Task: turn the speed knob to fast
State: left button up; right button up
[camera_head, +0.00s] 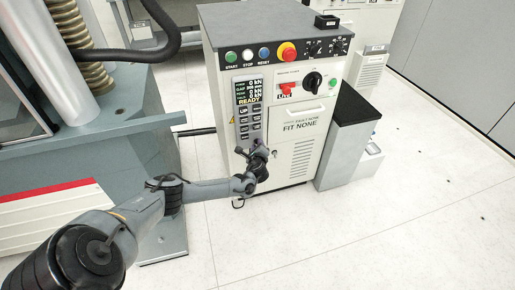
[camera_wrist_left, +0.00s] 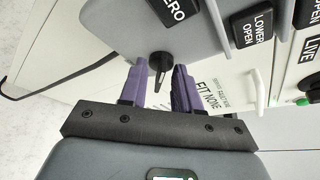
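A small black knob (camera_wrist_left: 161,60) with a pale pointer line shows in the left wrist view, on the cabinet front near the keys marked ZERO (camera_wrist_left: 172,10) and LOWER OPEN (camera_wrist_left: 252,27). I see no speed label or fast mark on it. My left gripper (camera_wrist_left: 160,72) is open, with its purple fingers on either side of the knob. I cannot tell whether they touch it. In the head view the left gripper (camera_head: 254,152) is at the foot of the key panel (camera_head: 249,124) and hides the knob. My right gripper is not in view.
The white cabinet (camera_head: 300,150) carries a black rotary switch (camera_head: 312,82), a red switch (camera_head: 288,89), a red emergency button (camera_head: 286,52) and small dials above. A grey box with a black top (camera_head: 352,106) stands to its right. The floor in front is clear.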

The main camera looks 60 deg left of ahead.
pick_arm(q)
grip_shut()
dwell(0.3)
